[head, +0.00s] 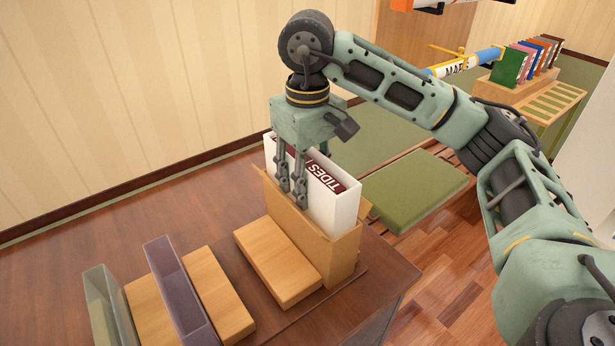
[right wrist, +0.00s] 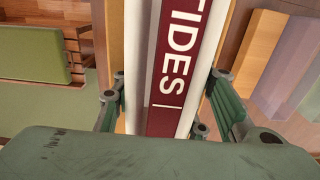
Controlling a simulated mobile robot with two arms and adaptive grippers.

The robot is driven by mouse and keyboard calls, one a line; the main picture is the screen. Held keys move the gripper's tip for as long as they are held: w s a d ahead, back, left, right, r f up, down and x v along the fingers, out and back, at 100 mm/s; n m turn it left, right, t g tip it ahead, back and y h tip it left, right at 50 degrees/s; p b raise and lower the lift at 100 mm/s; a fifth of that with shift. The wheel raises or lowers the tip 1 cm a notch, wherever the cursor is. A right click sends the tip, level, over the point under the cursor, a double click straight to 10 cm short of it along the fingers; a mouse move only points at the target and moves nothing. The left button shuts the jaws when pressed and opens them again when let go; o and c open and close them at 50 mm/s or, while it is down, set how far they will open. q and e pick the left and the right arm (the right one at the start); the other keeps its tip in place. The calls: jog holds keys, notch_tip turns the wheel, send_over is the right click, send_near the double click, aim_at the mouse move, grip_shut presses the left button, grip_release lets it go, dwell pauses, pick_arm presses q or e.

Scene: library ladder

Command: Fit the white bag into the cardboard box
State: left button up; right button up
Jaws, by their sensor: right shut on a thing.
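The white bag (head: 345,202) is a stiff upright block with a dark red "TIDES" label on top. It stands in the open top of the cardboard box (head: 345,262), its lower part hidden by the box walls and its upper part above the rim. My right gripper (head: 297,188) reaches down from above and is shut on the bag near its left end. In the right wrist view the bag (right wrist: 172,75) runs between the fingers (right wrist: 165,112), with tan box edges beside it. How deep the bag sits cannot be seen. My left gripper is not in view.
A wooden block (head: 277,262) lies against the box's near side. Farther left stand a purple translucent bin (head: 172,285), another wooden block (head: 217,290) and a greenish bin (head: 108,305). A green cushion (head: 415,190) lies beyond the table edge. A rack of books (head: 515,68) stands far right.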

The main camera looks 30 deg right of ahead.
jog(key=shift+f, duration=0.25)
jog(key=o, duration=1.3)
notch_tip(320, 180, up, 12)
dwell(0.3)
